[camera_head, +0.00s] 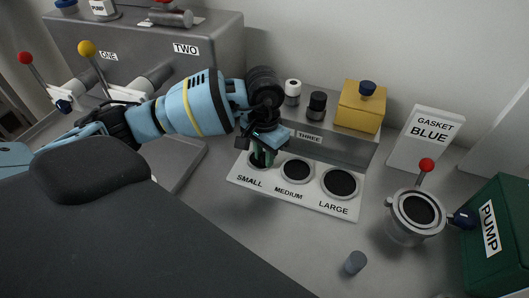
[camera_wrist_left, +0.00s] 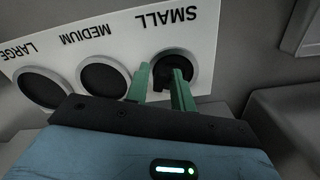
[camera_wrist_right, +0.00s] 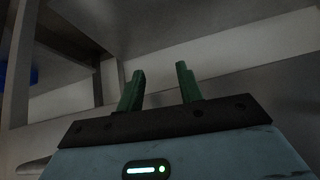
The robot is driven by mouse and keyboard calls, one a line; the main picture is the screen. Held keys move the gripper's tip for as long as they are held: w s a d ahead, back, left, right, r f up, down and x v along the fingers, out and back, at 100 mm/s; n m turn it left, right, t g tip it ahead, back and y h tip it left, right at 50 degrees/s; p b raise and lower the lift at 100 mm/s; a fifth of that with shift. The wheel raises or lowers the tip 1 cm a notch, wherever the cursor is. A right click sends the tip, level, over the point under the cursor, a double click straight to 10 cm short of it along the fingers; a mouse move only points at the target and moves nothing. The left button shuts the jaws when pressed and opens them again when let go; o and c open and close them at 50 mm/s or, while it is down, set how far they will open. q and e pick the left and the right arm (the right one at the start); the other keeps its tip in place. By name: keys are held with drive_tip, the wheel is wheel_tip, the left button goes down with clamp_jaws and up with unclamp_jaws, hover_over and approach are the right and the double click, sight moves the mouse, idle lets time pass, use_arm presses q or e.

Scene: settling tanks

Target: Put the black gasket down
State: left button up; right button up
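My left gripper (camera_head: 263,161) reaches down to the SMALL place of the white label plate (camera_head: 232,180). In the left wrist view its green fingers (camera_wrist_left: 160,72) stand a little apart, closer together than the right ones. A black piece, apparently the black gasket (camera_wrist_left: 166,77), shows between and just past the fingertips, over the dark SMALL recess. Its outline blends with the recess, so I cannot tell whether it touches the bottom. The MEDIUM recess (camera_head: 297,170) and LARGE recess (camera_head: 341,183) look empty. My right gripper (camera_wrist_right: 160,82) is open and empty in the right wrist view.
Behind the plate stand a white-topped cylinder (camera_head: 293,92), a black knob (camera_head: 316,106) and a yellow box (camera_head: 361,106). To the right are a GASKET BLUE sign (camera_head: 426,138), a round grey housing (camera_head: 396,228), a green PUMP box (camera_head: 503,245) and a small grey peg (camera_head: 355,263).

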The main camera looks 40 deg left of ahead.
sight(264, 156)
use_arm(q)
drive_tip(key=shift+o, duration=0.5)
drive_tip(key=shift+r, duration=0.1)
drive_tip(key=shift+r, duration=3.85)
